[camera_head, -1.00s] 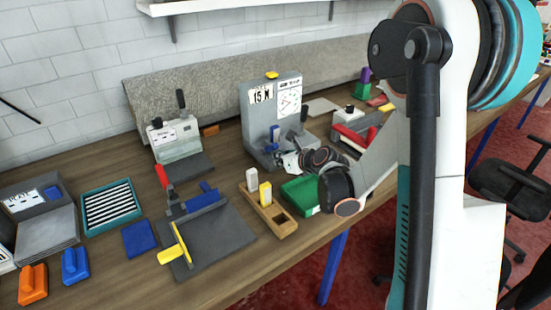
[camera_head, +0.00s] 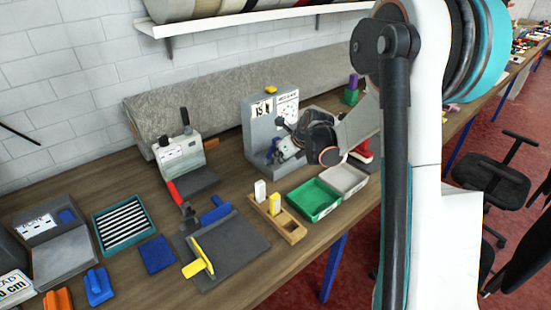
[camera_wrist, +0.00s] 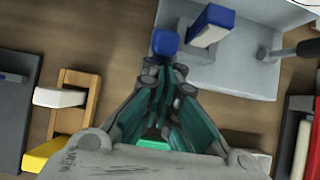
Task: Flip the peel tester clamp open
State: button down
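The peel tester (camera_head: 258,122) is a grey upright block with a dial face and a yellow knob on top, standing at mid-table in the head view. Its grey base also shows in the wrist view (camera_wrist: 235,72). My gripper (camera_head: 279,152) is at the front of the tester, partly hiding its lower part. In the wrist view my gripper's fingers (camera_wrist: 165,68) are drawn together, with no clear object between them. A blue block (camera_wrist: 165,42) lies just beyond the fingertips; contact cannot be told. A blue-and-white clamp piece (camera_wrist: 211,26) stands to its right. Which part is the clamp lever is unclear.
A wooden holder (camera_head: 292,232) with white and yellow blocks and a green tray (camera_head: 312,202) stand in front of the tester. A grey tray (camera_head: 345,178) is beside it. A dark cutting board (camera_head: 240,250) with red, blue and yellow handles lies left. A red object (camera_wrist: 299,110) stands right.

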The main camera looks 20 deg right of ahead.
aim_at(275, 146)
jog(key=shift+w+a+r+p, duration=0.25)
jog(key=shift+w+r, duration=0.4)
jog(key=shift+w, duration=0.1)
jog(key=shift+w+a+r+p, duration=0.25)
jog(key=shift+w+r, duration=0.35)
jog(key=shift+w, duration=0.15)
jog(key=shift+w+r, duration=0.15)
